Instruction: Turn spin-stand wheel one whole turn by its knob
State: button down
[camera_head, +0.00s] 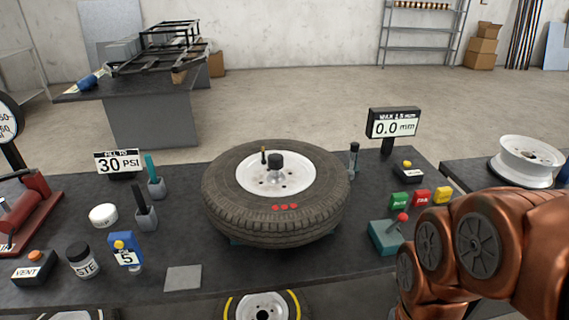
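The spin-stand wheel (276,218) lies flat in the middle of the dark workbench, a black tyre around a white rim (250,183). A dark hub cap (275,161) stands at the rim's centre. A small upright knob (264,156) with a brownish top stands on the far side of the rim, just left of the hub. Three red dots (285,207) mark the tyre's near side. The stand below is mostly hidden by the tyre. Copper-coloured links of my arm fill the lower right, right of the wheel and apart from it. My gripper is not in view.
A gauge display (393,124) reading 0.0 mm stands behind right. A teal box with a red-knobbed lever (386,238) and coloured blocks (422,197) sit right of the wheel. Left are holders, jars and a 30 PSI sign (118,162). A grey pad (183,278) lies in front left.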

aim_at(243, 196)
jog(key=i, duration=0.6)
jog(key=u, duration=1.5)
